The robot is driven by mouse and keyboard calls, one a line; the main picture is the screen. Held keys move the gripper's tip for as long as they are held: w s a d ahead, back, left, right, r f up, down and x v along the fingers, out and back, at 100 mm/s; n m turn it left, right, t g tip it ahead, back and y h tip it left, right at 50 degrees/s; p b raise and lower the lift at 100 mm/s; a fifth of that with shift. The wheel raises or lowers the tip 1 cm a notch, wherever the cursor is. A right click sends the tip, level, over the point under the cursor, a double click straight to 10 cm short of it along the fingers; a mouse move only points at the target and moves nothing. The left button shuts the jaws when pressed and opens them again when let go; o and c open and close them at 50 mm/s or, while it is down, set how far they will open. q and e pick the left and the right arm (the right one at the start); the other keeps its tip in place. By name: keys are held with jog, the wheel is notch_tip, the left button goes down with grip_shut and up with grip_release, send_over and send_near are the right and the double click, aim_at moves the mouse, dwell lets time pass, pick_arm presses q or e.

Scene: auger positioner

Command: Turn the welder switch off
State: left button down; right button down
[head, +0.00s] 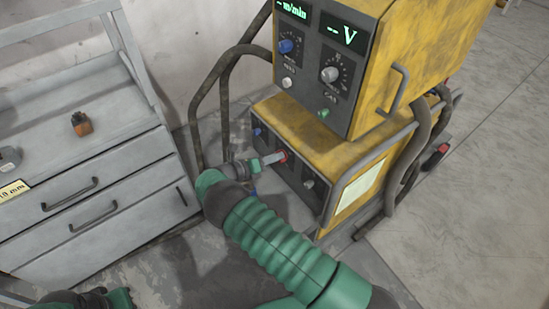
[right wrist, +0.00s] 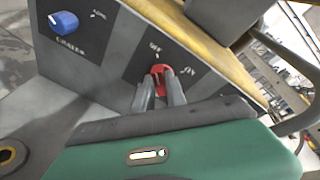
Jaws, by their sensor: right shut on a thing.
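The yellow welder (head: 290,120) stands right of centre in the head view, with a dark lower front panel. The red switch (right wrist: 158,70) is a rotary knob on that panel, with OFF marked above it and ON to its right in the right wrist view. In the head view the red switch (head: 282,155) shows just past my fingertips. My right gripper (head: 273,157) is shut on the red switch, one finger on each side in the right wrist view (right wrist: 160,88). The fingers partly hide the knob, so its exact pointing is hard to tell.
The upper unit (head: 345,50) with lit displays overhangs the panel. Bent metal tubes (head: 226,100) stand left of the welder. A grey drawer cabinet (head: 100,190) stands at left, carrying a small orange-brown object (head: 82,124).

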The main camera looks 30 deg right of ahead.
jog(key=shift+w+r, duration=0.15)
jog(key=shift+w, duration=0.1)
jog(key=c, duration=1.7)
grip_release()
jog(key=o, duration=0.3)
jog(key=shift+o, duration=0.2)
jog(key=shift+s, duration=0.1)
